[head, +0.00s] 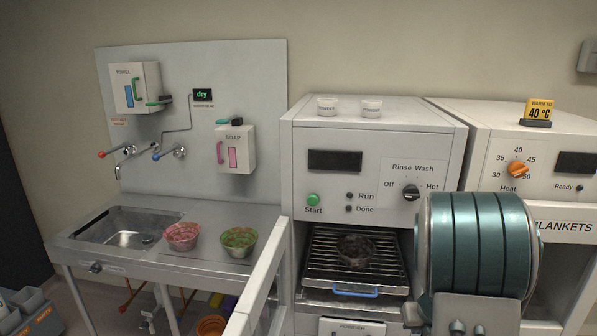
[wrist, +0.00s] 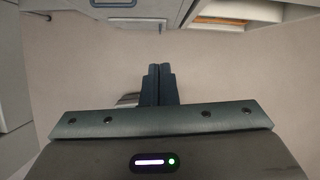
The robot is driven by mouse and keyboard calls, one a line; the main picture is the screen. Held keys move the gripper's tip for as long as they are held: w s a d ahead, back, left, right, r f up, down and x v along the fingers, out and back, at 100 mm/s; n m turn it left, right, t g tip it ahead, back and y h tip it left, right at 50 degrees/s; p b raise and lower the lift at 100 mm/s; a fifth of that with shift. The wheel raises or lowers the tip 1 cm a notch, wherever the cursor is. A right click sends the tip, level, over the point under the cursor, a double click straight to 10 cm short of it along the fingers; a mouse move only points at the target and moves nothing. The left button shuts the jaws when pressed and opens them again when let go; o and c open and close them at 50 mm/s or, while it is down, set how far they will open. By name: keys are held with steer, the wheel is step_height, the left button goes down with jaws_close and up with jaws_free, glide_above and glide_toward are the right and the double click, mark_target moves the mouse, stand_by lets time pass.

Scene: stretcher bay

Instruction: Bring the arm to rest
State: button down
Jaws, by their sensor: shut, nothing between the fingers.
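My gripper (wrist: 160,68) shows in the wrist view with its two dark fingers together and nothing between them. It hangs over a plain beige floor. In the head view a teal, ribbed part of my arm stands large at the lower right, in front of the machines. My gripper cannot be made out in the head view.
A washer (head: 374,152) has an open bay with a rack (head: 325,262) holding a dark bowl (head: 355,249). A pink bowl (head: 182,236) and a green bowl (head: 239,241) stand beside the sink (head: 130,226). A blanket warmer (head: 485,135) stands right, partly behind my arm.

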steer(key=s+a+r+n+y, duration=0.1)
steer(key=s+a+r+n, duration=0.4)
steer(key=n, duration=0.4)
steer(key=s+a+r+n+y, duration=0.2)
steer(key=s+a+r+n, duration=0.1)
steer(key=a+r+n, duration=0.5)
steer(key=s+a+r+n+h, duration=0.1)
steer(key=s+r+n+h, duration=0.1)
steer(key=s+n, duration=1.1)
steer(key=r+n, duration=0.1)
steer(key=n, duration=0.5)
steer(key=shift+s+a+r+n+g+h, duration=0.2)
steer(key=shift+s+n+g+h, duration=0.1)
steer(key=shift+s, duration=0.1)
